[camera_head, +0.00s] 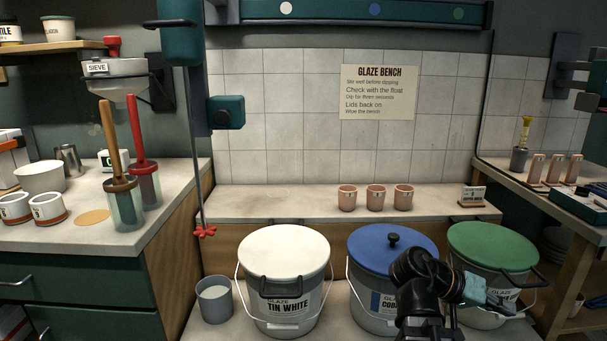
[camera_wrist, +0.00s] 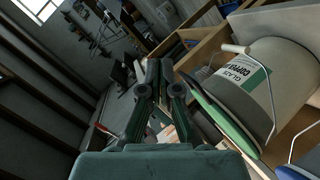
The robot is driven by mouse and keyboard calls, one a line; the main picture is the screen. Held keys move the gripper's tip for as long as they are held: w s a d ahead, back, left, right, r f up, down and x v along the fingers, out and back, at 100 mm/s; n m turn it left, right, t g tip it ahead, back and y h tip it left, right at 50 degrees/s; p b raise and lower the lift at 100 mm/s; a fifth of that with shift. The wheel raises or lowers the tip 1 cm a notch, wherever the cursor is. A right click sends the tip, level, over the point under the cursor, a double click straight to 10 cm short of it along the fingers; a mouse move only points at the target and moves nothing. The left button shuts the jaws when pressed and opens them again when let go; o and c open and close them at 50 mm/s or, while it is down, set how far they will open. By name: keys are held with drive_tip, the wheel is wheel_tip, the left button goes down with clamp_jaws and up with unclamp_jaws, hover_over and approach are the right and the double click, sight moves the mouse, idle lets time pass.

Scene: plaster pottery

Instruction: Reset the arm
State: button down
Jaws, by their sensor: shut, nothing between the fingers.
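My gripper (camera_head: 490,298) is in front of the green-lidded glaze bucket (camera_head: 492,247) at the right of the head view. It partly covers that bucket's label. My dark arm rises in front of the blue-lidded bucket (camera_head: 372,306) and hides part of its label. In the wrist view the two fingers of my gripper (camera_wrist: 158,68) are together and empty. The green-lidded bucket (camera_wrist: 245,75) shows tilted at the right of that view. I cannot tell the exact gap between gripper and bucket.
A white-lidded tin white bucket (camera_head: 284,249) and a grey cup (camera_head: 214,299) stand to the left. Three clay cups (camera_head: 376,198) stand on the ledge behind. A side table (camera_head: 500,171) is at the right. The wrist view shows open floor space at its left.

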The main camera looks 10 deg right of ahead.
drive_tip(key=w+a+f+n+t+y+p, duration=0.1)
drive_tip(key=w+a+f+n+p, duration=0.15)
drive_tip(key=f, duration=0.35)
drive_tip(key=w+a+f+n+y+p, duration=0.2)
drive_tip(key=w+f+n+p, duration=0.15)
drive_tip(key=f, duration=0.25)
drive_tip(key=s+a+f+n+y+p, duration=0.25)
drive_tip(key=a+f+p, duration=0.5)
drive_tip(key=f, duration=0.45)
drive_tip(key=s+a+f+g+y+p, duration=0.1)
drive_tip(key=s+a+f+y+p, duration=0.1)
drive_tip(key=s+a+f+p, duration=0.2)
drive_tip(key=s+a+f+n+g+y+p, duration=0.1)
drive_tip(key=s+a+f+y+p, duration=0.2)
drive_tip(key=s+a, duration=0.5)
drive_tip(key=s+a+f+g+y+p, duration=0.2)
drive_tip(key=s+a+f+p, duration=0.3)
drive_tip(key=s, duration=0.6)
drive_tip(key=shift+s+a+f+p, duration=0.25)
drive_tip(key=shift+a+p, duration=0.05)
drive_tip(key=shift+a, duration=0.65)
